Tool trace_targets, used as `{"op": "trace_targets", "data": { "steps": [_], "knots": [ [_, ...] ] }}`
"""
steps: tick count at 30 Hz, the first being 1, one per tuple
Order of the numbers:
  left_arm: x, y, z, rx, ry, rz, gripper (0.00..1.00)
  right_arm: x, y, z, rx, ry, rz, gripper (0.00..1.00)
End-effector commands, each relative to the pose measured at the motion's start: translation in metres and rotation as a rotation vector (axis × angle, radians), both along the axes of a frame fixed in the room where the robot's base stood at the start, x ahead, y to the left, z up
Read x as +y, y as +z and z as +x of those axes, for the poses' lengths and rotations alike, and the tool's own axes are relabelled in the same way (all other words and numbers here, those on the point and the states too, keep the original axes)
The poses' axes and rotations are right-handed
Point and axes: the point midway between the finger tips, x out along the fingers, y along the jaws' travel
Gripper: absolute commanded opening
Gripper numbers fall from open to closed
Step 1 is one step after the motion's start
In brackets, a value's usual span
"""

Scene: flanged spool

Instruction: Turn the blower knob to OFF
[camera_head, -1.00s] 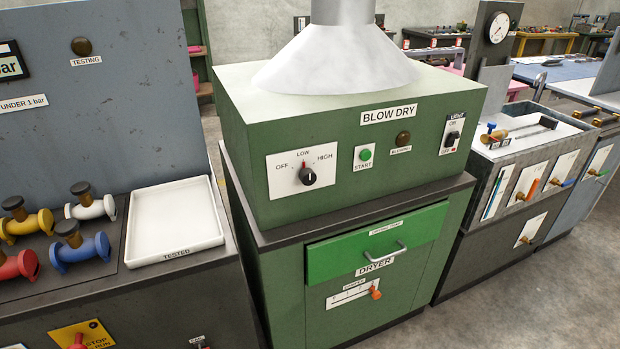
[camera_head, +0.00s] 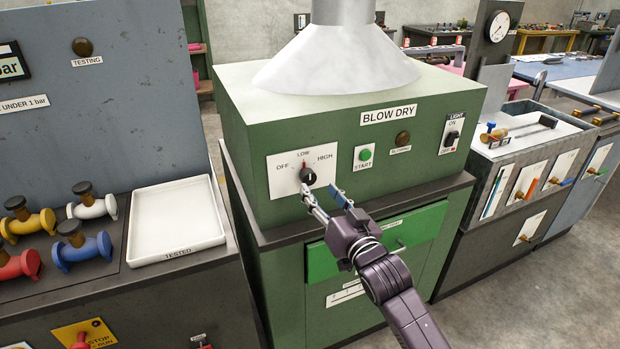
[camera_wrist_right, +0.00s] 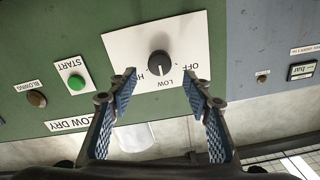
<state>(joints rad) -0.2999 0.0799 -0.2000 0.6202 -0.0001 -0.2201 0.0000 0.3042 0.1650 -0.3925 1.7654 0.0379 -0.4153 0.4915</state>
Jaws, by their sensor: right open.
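The blower knob (camera_head: 307,176) is a round black knob on a white plate marked OFF, LOW and HIGH, on the green BLOW DRY box. In the head view its mark points up toward LOW. My right gripper (camera_head: 320,191) is open in front of the plate, its fingertips just below and to the right of the knob. In the right wrist view, which is upside down, the knob (camera_wrist_right: 159,64) shows between and beyond the two blue-padded fingertips (camera_wrist_right: 158,78). I see no grip on it. My left gripper is not in view.
A green START button (camera_head: 366,155), a brown BLOWING lamp (camera_head: 403,139) and a LIGHT switch (camera_head: 452,139) sit right of the knob plate. A drawer (camera_head: 428,222) is below, partly behind my arm. A white TESTED tray (camera_head: 175,250) stands at left.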

Motion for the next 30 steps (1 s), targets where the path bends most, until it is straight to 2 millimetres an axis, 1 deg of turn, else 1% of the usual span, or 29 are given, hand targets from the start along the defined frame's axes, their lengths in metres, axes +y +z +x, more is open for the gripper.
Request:
{"op": "trace_targets", "data": {
  "steps": [9,15,19,27,28,30],
  "knots": [
    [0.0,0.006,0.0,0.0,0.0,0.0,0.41,0.015,0.001,0.042,0.001,-0.001,0.0,0.45],
    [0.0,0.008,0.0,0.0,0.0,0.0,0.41,0.022,0.0,0.06,0.002,0.0,-0.001,0.45],
    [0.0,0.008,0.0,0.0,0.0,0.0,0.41,0.024,-0.001,0.065,0.001,-0.001,-0.001,0.45],
    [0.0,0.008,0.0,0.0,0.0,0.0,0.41,0.024,-0.001,0.066,0.001,-0.001,-0.001,0.45],
    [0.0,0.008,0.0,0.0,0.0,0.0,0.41,0.024,-0.001,0.066,0.001,-0.001,-0.001,0.44],
    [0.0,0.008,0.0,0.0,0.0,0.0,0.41,0.024,-0.001,0.066,0.001,-0.001,-0.001,0.37]
  ]
}}
